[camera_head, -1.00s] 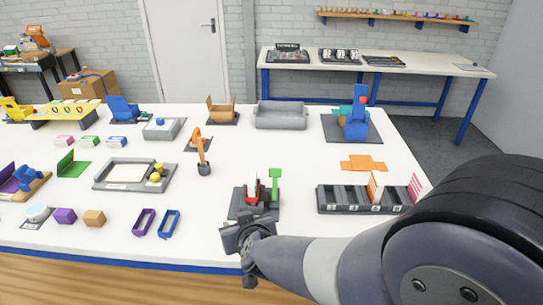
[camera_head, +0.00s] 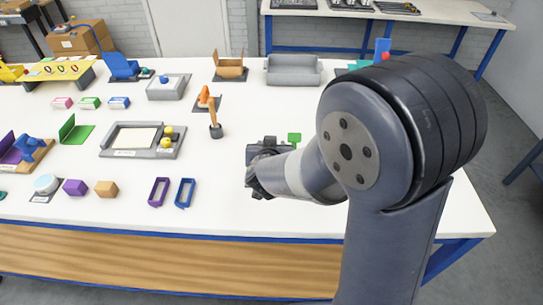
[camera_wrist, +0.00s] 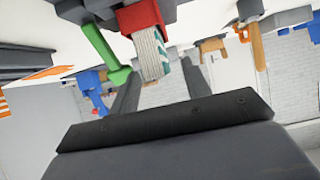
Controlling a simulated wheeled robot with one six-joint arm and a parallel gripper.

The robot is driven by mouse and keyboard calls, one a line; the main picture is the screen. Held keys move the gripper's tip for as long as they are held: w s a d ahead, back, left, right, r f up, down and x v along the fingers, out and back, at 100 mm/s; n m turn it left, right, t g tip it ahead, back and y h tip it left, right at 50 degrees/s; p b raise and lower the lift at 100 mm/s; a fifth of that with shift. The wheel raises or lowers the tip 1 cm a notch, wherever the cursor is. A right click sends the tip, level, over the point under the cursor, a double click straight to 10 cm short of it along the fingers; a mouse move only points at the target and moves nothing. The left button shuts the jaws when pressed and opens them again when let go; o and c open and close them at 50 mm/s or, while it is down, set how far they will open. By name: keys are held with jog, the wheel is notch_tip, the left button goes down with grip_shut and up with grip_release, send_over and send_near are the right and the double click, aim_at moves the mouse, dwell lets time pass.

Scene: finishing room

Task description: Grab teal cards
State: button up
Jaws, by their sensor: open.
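In the wrist view, a pale stack of cards with teal markings (camera_wrist: 163,72) sits against a red holder (camera_wrist: 140,17) and appears upside down. A green lever (camera_wrist: 106,52) is beside it. My gripper (camera_wrist: 161,76) is open, with its two dark fingers reaching toward the stack on either side; I cannot tell whether they touch it. In the head view my gripper (camera_head: 262,177) is low over the table, right at the holder. It hides the cards and red holder there; only the green lever top (camera_head: 294,137) shows.
An orange tool on a stand (camera_head: 212,115) is to the left, with a purple frame (camera_head: 159,190) and a blue frame (camera_head: 185,192) nearer the front edge. A grey tray (camera_head: 293,76) is behind. My arm covers the table's right side.

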jog(key=x, duration=0.4)
jog(key=shift+c, duration=0.3)
grip_shut()
